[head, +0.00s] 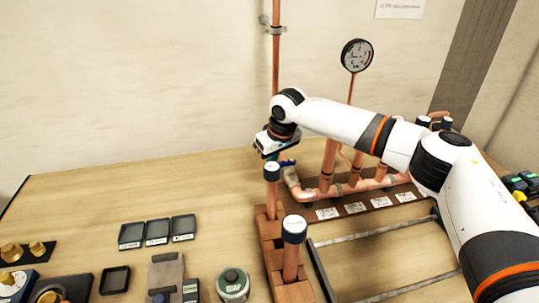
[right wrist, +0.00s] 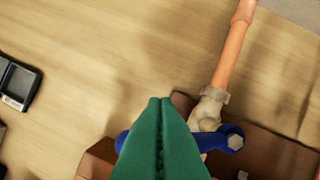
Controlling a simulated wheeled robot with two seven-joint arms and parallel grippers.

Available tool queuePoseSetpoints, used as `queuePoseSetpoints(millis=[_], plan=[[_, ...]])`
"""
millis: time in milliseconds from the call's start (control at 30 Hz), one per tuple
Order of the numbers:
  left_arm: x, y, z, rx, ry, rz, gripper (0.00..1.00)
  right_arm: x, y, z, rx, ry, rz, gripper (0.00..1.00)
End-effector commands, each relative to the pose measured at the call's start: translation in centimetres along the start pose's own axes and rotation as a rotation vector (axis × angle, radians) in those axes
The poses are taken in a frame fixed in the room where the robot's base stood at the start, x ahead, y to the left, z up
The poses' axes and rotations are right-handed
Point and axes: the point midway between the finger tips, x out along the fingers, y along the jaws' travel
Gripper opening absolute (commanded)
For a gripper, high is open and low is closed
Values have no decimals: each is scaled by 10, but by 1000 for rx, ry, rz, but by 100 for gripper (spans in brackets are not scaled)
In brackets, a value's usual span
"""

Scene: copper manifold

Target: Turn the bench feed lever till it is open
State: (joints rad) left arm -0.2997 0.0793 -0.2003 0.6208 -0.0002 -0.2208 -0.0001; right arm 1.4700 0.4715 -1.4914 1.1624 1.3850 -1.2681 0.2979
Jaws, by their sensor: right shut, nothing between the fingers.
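The bench feed lever is a blue handle (head: 287,163) on a brass-coloured valve body (head: 291,177) at the left end of the copper manifold (head: 335,187). In the right wrist view the blue lever (right wrist: 229,138) lies roughly crosswise to the copper pipe, with a bolt at its right end. My right gripper (head: 270,153) is at the lever; its green fingers (right wrist: 160,101) are shut with nothing between them. They are over the middle of the lever and hide part of it. I cannot tell whether they touch it. My left gripper is not in view.
Capped copper pipes (head: 291,252) stand upright in front of the manifold. A gauge (head: 356,55) is on a riser behind. Black trays (head: 157,231) and a round tin (head: 232,283) are on the bench at left. The bench behind the trays is clear.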

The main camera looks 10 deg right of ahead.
Motion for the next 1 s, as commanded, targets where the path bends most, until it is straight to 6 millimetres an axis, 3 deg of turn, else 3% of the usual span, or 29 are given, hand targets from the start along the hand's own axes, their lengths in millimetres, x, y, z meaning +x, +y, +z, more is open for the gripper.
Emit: queuePoseSetpoints(millis=[733,1000], plan=[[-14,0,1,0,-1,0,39,-2,1,-4,-68,1,23,0],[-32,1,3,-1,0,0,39,-6,2,-9,-153,3,54,0]])
